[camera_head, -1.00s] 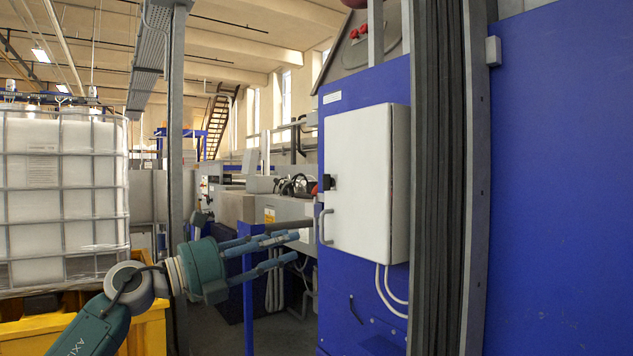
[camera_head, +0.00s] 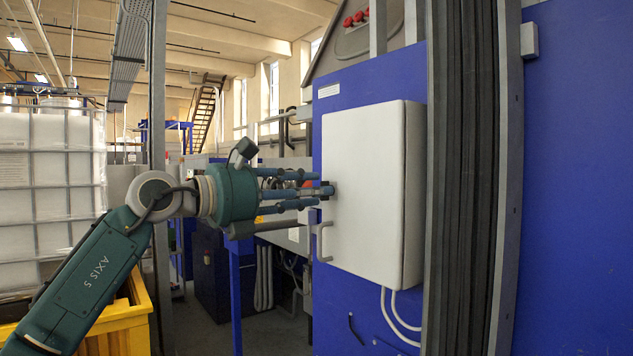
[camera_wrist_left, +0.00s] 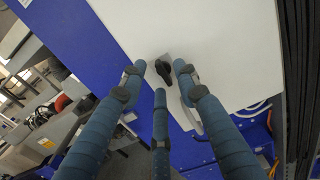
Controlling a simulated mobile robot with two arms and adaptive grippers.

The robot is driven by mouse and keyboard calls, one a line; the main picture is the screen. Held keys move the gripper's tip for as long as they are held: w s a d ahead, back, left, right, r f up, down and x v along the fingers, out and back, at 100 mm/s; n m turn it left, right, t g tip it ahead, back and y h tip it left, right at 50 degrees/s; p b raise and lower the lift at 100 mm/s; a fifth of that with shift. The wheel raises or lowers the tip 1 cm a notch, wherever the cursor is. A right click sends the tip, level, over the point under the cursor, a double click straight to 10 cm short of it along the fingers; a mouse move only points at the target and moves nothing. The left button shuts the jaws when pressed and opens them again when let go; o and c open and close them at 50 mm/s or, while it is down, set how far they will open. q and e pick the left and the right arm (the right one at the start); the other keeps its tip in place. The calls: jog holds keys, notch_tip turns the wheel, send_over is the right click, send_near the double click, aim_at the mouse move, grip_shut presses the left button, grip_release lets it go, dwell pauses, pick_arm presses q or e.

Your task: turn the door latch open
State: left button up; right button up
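The door latch is a small black knob near the left edge of a light grey cabinet door (camera_head: 365,190). In the left wrist view the latch (camera_wrist_left: 166,68) shows between and just beyond the fingertips. In the head view it is largely hidden by the fingers. My left gripper (camera_head: 318,190) reaches in from the left, its blue fingers pointing at the latch; in the left wrist view the gripper (camera_wrist_left: 160,75) has its fingers spread, with nothing held. I cannot tell whether a finger touches the latch. My right gripper is out of view.
A grey pull handle (camera_head: 323,241) sits on the door below the latch. The cabinet is on a blue panel (camera_head: 335,290). Dark vertical strips (camera_head: 470,180) stand to its right. A caged white tank (camera_head: 45,190) over a yellow base (camera_head: 120,320) stands at left.

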pick_arm(q)
jog(key=shift+x, duration=0.85)
jog(key=shift+s, duration=0.1)
grip_shut()
jog(key=shift+a+r+m, duration=0.1)
jog(key=shift+m, duration=0.3)
jog(key=m, duration=0.8)
jog(key=m+p, duration=0.1)
jog(key=m, duration=0.7)
jog(key=shift+s+r+m, duration=0.25)
jog(key=shift+m, duration=0.45)
